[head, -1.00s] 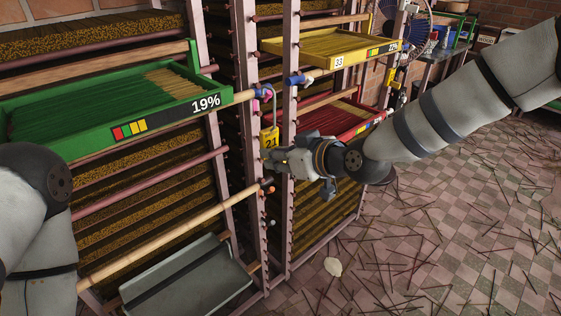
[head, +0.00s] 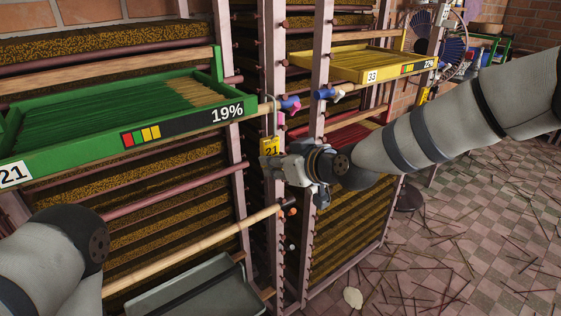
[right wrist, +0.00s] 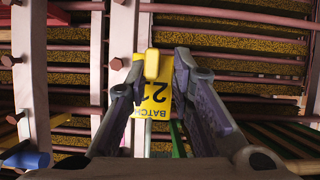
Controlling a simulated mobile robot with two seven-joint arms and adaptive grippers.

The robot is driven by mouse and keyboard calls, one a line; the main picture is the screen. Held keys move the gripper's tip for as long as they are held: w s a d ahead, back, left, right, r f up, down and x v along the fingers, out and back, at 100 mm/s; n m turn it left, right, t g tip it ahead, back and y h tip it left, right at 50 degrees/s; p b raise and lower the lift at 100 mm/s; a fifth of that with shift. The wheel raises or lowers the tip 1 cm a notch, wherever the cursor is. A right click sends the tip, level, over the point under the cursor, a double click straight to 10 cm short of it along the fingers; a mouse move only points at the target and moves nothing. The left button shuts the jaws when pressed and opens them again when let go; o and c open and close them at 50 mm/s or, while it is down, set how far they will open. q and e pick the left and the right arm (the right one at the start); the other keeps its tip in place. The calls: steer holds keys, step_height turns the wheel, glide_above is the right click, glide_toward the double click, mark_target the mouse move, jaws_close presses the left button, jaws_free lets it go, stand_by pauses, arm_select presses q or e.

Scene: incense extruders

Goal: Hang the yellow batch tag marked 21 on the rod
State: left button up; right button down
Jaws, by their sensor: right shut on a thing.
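The yellow batch tag marked 21 (head: 270,146) hangs upright below a thin grey hook (head: 273,112). My right gripper (head: 274,163) is shut on the tag's lower part, in front of the rack post. In the right wrist view the tag (right wrist: 163,98) shows upside down between both fingers. My left gripper is out of view; only my left arm shows at lower left.
Pink (head: 290,103) and blue (head: 328,94) pegs stick out just right of the hook. A yellow tray marked 33 (head: 345,66) sits to the right. A lower wooden rod (head: 200,245) and a grey tray (head: 190,290) lie below. Sticks litter the floor at right.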

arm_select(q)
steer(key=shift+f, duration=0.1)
arm_select(e)
steer(key=shift+f, duration=0.35)
steer(key=c, duration=1)
jaws_free()
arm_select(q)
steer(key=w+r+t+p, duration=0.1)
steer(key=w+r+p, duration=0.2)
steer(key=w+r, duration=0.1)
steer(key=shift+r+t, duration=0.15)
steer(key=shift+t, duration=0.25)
arm_select(e)
steer(key=s+d, duration=0.5)
steer(key=s, duration=0.2)
steer(key=shift+s+d, duration=0.15)
steer(key=shift+s, duration=0.05)
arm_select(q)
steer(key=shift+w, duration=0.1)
arm_select(e)
steer(key=shift+f, duration=0.1)
